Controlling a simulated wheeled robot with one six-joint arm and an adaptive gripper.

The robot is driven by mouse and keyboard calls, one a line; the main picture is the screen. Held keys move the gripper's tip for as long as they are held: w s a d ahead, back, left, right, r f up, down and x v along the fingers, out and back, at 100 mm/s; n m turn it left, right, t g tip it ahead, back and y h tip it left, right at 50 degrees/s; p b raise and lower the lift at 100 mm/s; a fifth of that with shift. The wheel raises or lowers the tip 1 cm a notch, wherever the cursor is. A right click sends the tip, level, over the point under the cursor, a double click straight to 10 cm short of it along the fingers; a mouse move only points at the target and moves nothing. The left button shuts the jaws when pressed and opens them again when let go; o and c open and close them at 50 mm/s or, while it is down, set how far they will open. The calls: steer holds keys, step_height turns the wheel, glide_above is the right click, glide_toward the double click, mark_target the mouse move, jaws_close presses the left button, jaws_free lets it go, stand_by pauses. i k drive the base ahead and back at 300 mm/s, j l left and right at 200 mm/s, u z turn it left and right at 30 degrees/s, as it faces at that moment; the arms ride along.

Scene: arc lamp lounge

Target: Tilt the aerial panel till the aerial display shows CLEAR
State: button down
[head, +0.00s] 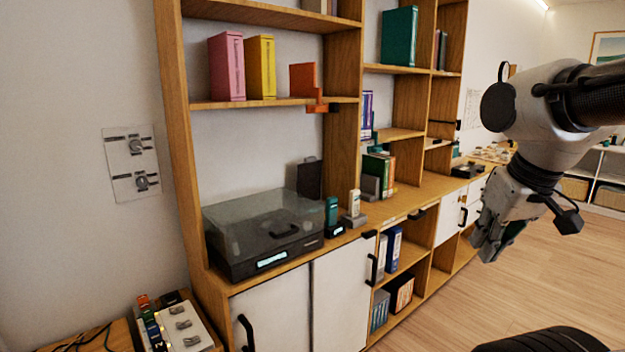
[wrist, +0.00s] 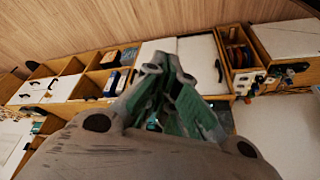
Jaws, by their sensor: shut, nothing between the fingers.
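A dark upright panel (head: 310,178) stands on the counter behind the right end of a clear-lidded black unit; it may be the aerial panel, but I cannot be sure. A small lit display (head: 272,259) is on the front of that unit (head: 232,268); its text is too small to read. I cannot tell which display is the aerial one. My gripper (head: 487,245) is at the right, in front of the cabinets and well away from the panel. It is shut and empty. In the wrist view its fingers (wrist: 167,68) meet.
A teal handset (head: 331,210) and a pale handset (head: 354,202) stand in cradles beside the unit. An orange bracket (head: 304,80) sits on the shelf above. A wall plate with knobs (head: 131,163) is at left. Open wooden floor (head: 450,310) lies before the cabinets.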

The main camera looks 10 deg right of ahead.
mark_target(309, 173)
steer(key=i+j+u, duration=0.15)
steer(key=i+j, duration=0.15)
steer(key=j, duration=0.2)
steer(key=i+j+u, duration=0.1)
steer(key=i+j, duration=0.25)
steer(key=i+l+u, duration=0.1)
steer(key=i+l, duration=0.25)
